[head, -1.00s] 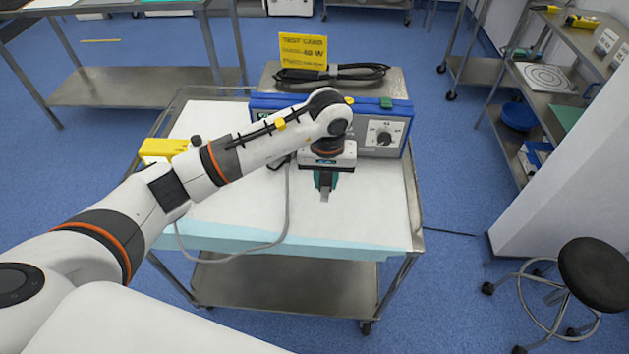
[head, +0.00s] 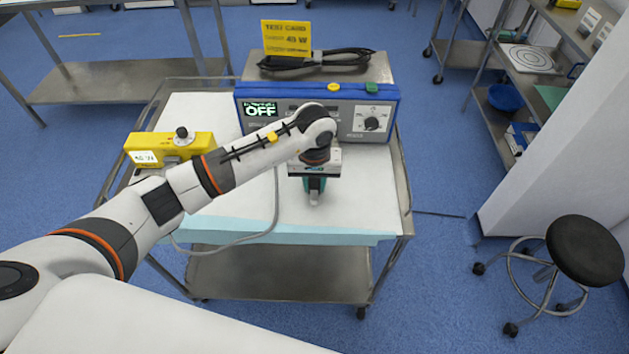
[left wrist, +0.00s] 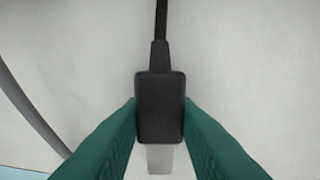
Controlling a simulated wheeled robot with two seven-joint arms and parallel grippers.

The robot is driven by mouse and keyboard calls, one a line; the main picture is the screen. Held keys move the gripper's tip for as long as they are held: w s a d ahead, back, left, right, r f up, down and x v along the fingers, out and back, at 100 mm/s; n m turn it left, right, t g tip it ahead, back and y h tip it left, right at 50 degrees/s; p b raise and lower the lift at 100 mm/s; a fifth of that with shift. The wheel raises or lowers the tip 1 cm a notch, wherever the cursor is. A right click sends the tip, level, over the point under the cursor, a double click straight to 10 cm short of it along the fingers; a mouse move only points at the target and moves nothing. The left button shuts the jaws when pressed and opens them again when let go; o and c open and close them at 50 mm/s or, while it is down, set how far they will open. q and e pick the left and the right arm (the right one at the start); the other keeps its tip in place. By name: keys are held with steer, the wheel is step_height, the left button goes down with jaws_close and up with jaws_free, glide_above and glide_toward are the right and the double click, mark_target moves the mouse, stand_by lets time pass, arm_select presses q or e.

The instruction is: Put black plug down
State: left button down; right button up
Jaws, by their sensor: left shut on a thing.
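The black plug (left wrist: 160,105) sits between the two green fingers of my left gripper (left wrist: 160,125) in the left wrist view. The fingers touch it on both sides, and its black cable runs up out of the picture. A pale, flat part shows below the plug's body. In the head view my left gripper (head: 314,190) points down over the white-covered cart top (head: 225,205), in front of the blue and grey device. The plug is hard to make out there. I cannot tell whether it touches the cover. My right gripper is not in view.
The device (head: 345,118) stands at the back of the cart, its display reading OFF, with a coiled black cable (head: 320,60) and a yellow card (head: 286,38) on top. A yellow box (head: 150,148) is at the left. A grey cable (head: 276,205) crosses the cover, which is bare at front right.

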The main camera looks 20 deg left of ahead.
mark_target(314, 186)
arm_select(q)
steer(key=shift+f, duration=0.3)
steer(key=c, duration=1.1)
jaws_free()
steer(key=shift+c, duration=0.2)
steer(key=shift+r, duration=0.15)
steer(key=shift+r, duration=0.25)
steer(key=shift+r+p, duration=0.4)
steer(key=shift+p, duration=0.3)
step_height(314, 186, up, 12)
steer(key=b, duration=0.2)
steer(key=shift+s+f, duration=0.15)
steer(key=shift+s, duration=0.15)
